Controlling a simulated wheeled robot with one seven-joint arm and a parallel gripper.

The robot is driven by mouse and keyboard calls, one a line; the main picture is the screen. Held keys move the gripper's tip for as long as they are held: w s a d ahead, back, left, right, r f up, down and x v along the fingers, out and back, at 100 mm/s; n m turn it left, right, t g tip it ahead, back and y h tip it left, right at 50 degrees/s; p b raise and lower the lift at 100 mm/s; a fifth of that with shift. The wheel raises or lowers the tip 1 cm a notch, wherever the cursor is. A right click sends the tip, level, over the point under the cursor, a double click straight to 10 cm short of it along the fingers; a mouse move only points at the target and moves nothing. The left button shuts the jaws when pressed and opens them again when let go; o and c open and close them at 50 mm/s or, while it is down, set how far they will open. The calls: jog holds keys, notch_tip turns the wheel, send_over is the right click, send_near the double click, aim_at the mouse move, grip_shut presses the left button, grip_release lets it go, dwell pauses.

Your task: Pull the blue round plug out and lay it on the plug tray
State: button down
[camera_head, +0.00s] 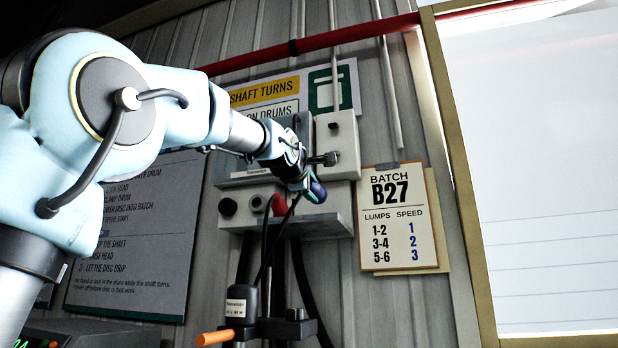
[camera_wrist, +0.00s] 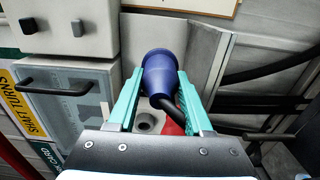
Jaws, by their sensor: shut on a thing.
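The blue round plug (camera_head: 316,191) is held in my gripper (camera_head: 304,184), at the right of the socket panel in the head view. In the wrist view, the blue plug (camera_wrist: 160,75) sits between the two teal fingers of my gripper (camera_wrist: 158,92), its wide end towards the top of the picture and a black cable leaving its lower end. It looks clear of the panel. A grey round socket (camera_wrist: 146,121) shows below it, with nothing seen in it. A grey ledge with raised edges (camera_head: 325,228) lies under the sockets; I cannot tell if it is the plug tray.
A red plug (camera_head: 279,206) sits beside the sockets, partly hidden by my fingers in the wrist view (camera_wrist: 173,128). Black cables hang below the ledge. A grey switch box (camera_head: 337,135) stands above. A batch card (camera_head: 401,215) hangs at the right.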

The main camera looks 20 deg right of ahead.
jog(key=p+x, duration=0.4)
jog(key=x, duration=0.2)
jog(key=shift+w+d+f, duration=0.15)
jog(key=shift+w+f, duration=0.05)
jog(key=shift+w+d+f, duration=0.6)
jog(key=shift+w+f, duration=0.05)
jog(key=shift+f, duration=0.15)
jog(key=shift+w+d+f, duration=0.2)
jog(key=shift+d+f, duration=0.05)
jog(key=shift+f, duration=0.3)
jog(key=shift+w+d+f, duration=0.2)
jog(key=shift+w+f, duration=0.05)
jog(key=shift+f, duration=0.35)
jog(key=shift+c, duration=1.6)
grip_release()
jog(key=shift+s+f+b, duration=0.1)
jog(key=shift+f+b, duration=0.05)
jog(key=shift+b, duration=0.25)
jog(key=shift+o, duration=0.4)
jog(key=shift+s+a+f, duration=0.1)
jog(key=shift+s+a, duration=0.1)
jog(key=r+b+v, duration=0.2)
jog(key=b+v, duration=0.3)
jog(key=v, duration=0.5)
jog(key=shift+s+a+b, duration=0.25)
jog(key=shift+a+b, duration=0.05)
